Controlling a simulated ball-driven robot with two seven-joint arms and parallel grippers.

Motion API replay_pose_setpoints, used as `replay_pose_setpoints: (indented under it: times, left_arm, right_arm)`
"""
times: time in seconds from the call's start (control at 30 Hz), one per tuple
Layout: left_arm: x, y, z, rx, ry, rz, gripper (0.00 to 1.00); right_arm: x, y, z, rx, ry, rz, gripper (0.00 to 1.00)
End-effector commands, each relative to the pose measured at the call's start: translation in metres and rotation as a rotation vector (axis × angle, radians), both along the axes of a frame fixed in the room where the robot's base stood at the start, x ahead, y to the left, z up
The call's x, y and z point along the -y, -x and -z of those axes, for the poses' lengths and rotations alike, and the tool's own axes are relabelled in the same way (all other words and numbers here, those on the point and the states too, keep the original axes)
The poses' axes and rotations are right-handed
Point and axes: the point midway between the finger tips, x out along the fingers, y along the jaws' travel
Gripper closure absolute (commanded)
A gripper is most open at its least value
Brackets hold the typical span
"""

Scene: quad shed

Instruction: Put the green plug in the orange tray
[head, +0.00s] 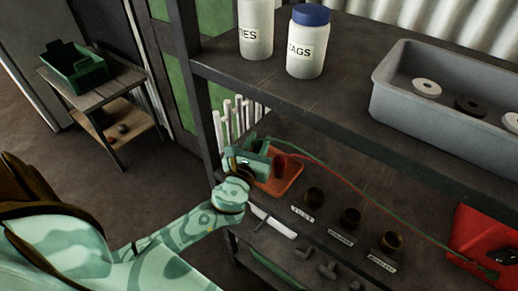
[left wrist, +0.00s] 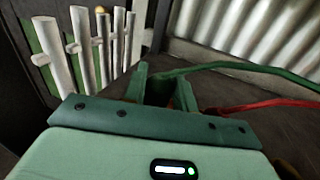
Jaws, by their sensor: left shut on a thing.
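My left gripper (head: 264,168) is shut on the green plug, which is mostly hidden between the fingers. A green cable (head: 318,158) runs from the fingertips to the right along the lower shelf; it also shows in the left wrist view (left wrist: 230,66). The gripper is above the left part of the orange tray (head: 290,184), which lies on that shelf and is partly covered by the hand. I cannot tell whether the plug touches the tray. A red cable (head: 345,184) starts beside the gripper. My right gripper is not in view.
Several dark round holders with labels (head: 351,217) stand right of the tray. A red case (head: 480,234) is at the far right. The upper shelf (head: 330,90) overhangs behind, carrying two jars and a grey bin (head: 385,110). White rods (left wrist: 85,50) stand left of the hand.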

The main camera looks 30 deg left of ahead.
Motion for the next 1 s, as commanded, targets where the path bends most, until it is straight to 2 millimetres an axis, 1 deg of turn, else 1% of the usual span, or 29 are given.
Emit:
replay_pose_setpoints:
  times: [0.03,0.07,0.27,0.4,0.43,0.47,0.5,0.77,0.83,0.93,1.0]
  left_arm:
    - [0.000,0.000,0.014,-0.004,0.000,0.000,0.96]
    - [0.000,0.000,0.016,-0.003,0.000,0.000,0.96]
    - [0.000,0.000,0.012,0.000,0.001,0.000,0.96]
    - [0.000,0.000,0.016,-0.001,0.001,0.000,0.96]
    - [0.000,0.000,0.016,-0.001,0.001,0.000,0.70]
    - [0.000,0.000,0.016,-0.001,0.001,0.000,0.61]
    - [0.000,0.000,0.015,-0.001,0.001,0.000,0.51]
    - [0.000,0.000,0.015,0.000,0.001,0.000,0.51]
    - [0.000,0.000,0.011,0.001,0.001,0.000,0.51]
    - [0.003,0.012,0.013,-0.003,0.002,0.001,0.51]
    - [0.007,0.026,0.013,-0.004,0.002,0.002,0.51]
  right_arm:
    - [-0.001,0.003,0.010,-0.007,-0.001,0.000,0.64]
    - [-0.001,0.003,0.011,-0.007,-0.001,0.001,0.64]
    - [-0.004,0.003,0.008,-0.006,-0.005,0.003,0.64]
    - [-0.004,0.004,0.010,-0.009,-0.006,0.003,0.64]
    - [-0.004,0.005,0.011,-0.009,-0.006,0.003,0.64]
    - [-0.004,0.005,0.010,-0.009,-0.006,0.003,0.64]
    - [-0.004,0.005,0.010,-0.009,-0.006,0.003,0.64]
    - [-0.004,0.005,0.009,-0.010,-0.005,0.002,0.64]
    - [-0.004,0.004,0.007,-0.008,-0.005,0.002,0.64]
    - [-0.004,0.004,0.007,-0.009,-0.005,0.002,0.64]
    - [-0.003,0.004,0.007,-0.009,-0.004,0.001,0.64]
